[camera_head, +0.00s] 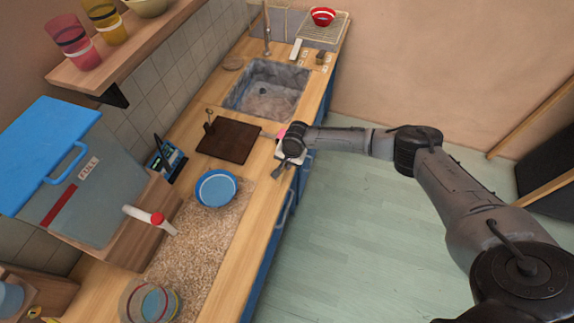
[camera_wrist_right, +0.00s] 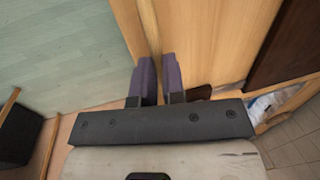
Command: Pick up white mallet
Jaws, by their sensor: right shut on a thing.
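My right gripper (camera_head: 282,166) is over the front edge of the counter, beside the dark brown board. In the right wrist view my gripper (camera_wrist_right: 157,80) has its two purple-grey fingers close together, with a narrow pale stick (camera_wrist_right: 150,28) between them. The stick looks like the handle of the white mallet; I cannot make out its head. In the head view my own wrist hides most of what the fingers hold. A small pink patch (camera_head: 281,134) shows next to the wrist. My left gripper is not in view.
The dark brown board (camera_head: 230,141) and blue bowl (camera_head: 216,188) are on the counter. The sink (camera_head: 266,90) is behind, with a red bowl (camera_head: 323,17) on a rack. A blue-lidded container (camera_head: 85,190) stands left. The floor (camera_head: 350,220) at right is clear.

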